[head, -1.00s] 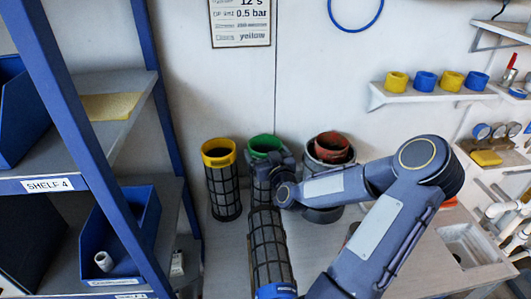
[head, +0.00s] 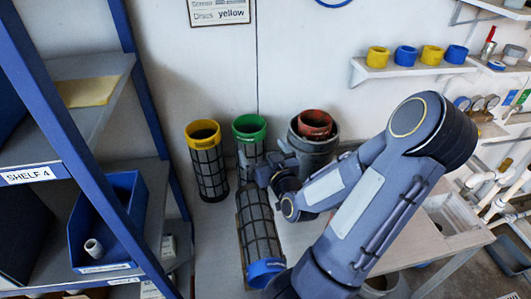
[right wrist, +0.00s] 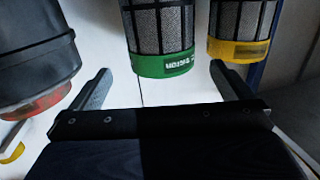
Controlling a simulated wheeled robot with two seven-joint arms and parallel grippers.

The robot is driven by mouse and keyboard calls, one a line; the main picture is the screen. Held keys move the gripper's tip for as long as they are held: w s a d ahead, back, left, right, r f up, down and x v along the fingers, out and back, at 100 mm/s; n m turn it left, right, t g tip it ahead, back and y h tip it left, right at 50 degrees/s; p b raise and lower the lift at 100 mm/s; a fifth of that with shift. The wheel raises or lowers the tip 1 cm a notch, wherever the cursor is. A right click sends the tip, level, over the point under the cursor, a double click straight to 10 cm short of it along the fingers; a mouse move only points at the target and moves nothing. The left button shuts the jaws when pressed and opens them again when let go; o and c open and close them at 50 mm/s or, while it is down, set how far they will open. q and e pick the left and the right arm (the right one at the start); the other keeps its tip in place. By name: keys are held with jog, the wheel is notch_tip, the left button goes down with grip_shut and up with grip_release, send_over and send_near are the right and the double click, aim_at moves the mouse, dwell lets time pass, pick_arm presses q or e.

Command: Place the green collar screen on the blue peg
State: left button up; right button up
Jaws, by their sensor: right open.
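The green collar screen (head: 249,128) is a dark mesh cylinder standing upright on the bench against the back wall. My right gripper (head: 262,168) is in front of its lower part and hides some of it. In the right wrist view the green collar screen (right wrist: 162,40) appears inverted, ahead of and between the spread fingers of my empty right gripper (right wrist: 160,82). It looks apart from both fingers. A screen with a blue collar (head: 265,271) lies on its side in front. I cannot make out a blue peg. My left gripper is not in view.
A yellow collar screen (head: 203,133) stands left of the green one. A grey container (head: 300,148) with a red-brown cup (head: 315,123) stands to its right. Shelves with a blue bin (head: 128,195) are at left. A wall shelf (head: 370,72) holds yellow and blue rings.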

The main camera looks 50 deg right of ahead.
jog(key=a+f+n+y, duration=0.1)
jog(key=a, duration=0.1)
jog(key=w+a+f+g+y, duration=0.1)
jog(key=a, duration=0.1)
jog(key=w+a+f+n+g+y, duration=0.1)
jog(key=a, duration=0.1)
jog(key=shift+a+f+n, duration=0.2)
jog(key=shift+n, duration=0.1)
jog(key=s+a+r+g+y, duration=0.3)
jog(key=s+a, duration=0.4)
jog(key=a, duration=0.3)
jog(key=s+a+r+n+g+y, duration=0.1)
jog(key=s+a+r+g+y, duration=0.2)
jog(key=a, duration=0.7)
jog(key=s+g+y, duration=0.2)
jog(key=s, duration=0.2)
jog(key=shift+s+a+y, duration=0.25)
jog(key=shift+s+y, duration=0.05)
jog(key=shift+s, duration=0.1)
